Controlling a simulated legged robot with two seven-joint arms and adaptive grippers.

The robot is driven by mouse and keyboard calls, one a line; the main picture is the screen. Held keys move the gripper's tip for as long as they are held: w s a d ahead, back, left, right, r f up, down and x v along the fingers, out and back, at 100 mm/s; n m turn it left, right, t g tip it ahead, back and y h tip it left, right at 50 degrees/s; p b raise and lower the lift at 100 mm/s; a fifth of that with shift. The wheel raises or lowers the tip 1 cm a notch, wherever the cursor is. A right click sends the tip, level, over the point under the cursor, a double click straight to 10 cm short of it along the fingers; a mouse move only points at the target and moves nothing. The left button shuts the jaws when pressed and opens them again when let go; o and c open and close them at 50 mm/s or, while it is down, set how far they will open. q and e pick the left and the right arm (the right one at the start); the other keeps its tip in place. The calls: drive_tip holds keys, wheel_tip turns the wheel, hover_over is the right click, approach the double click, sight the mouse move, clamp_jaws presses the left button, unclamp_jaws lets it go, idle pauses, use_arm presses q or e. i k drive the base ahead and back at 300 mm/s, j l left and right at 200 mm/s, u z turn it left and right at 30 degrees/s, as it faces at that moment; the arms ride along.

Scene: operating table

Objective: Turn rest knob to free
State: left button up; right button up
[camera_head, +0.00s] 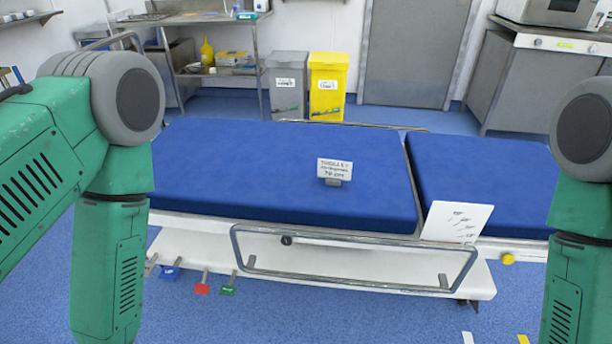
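The operating table (270,165) has a blue mattress in two sections, with a narrow gap between them towards the right. A small yellow knob (508,259) sticks out of the white side at the right, below the right section. A small dark round knob (286,240) sits at the upper bar of the near side rail (350,285). I cannot tell which of them is the rest knob, nor its setting. My two green arms hang at the left and right edges of the view. Both grippers are below the picture and out of sight.
A white sign card (458,221) leans by the mattress gap; a small sign (335,170) stands on the mattress. Blue (170,273), red (202,288) and green (228,290) pedals stick out low at the left. Bins and cabinets stand behind. Blue floor lies in front.

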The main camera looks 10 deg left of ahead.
sight(507, 259)
drive_tip(key=z, duration=1.25)
drive_tip(key=u, duration=0.8)
drive_tip(key=i+l+u, duration=0.15)
drive_tip(key=l+u, duration=0.25)
drive_tip(key=l, duration=0.15)
drive_tip(key=i+l+u, duration=0.1)
drive_tip(key=l+u, duration=0.25)
drive_tip(key=l, duration=0.2)
drive_tip(key=l+u, duration=0.4)
drive_tip(key=l, duration=0.15)
drive_tip(key=l+u, duration=0.4)
drive_tip(key=l, duration=0.15)
drive_tip(key=k+l, duration=0.1)
drive_tip(key=l, duration=0.75)
drive_tip(key=k+l, duration=0.15)
drive_tip(key=l, duration=0.25)
drive_tip(key=k+l+u, duration=0.1)
drive_tip(key=l, duration=0.35)
drive_tip(key=k+l, duration=0.1)
drive_tip(key=l, duration=0.3)
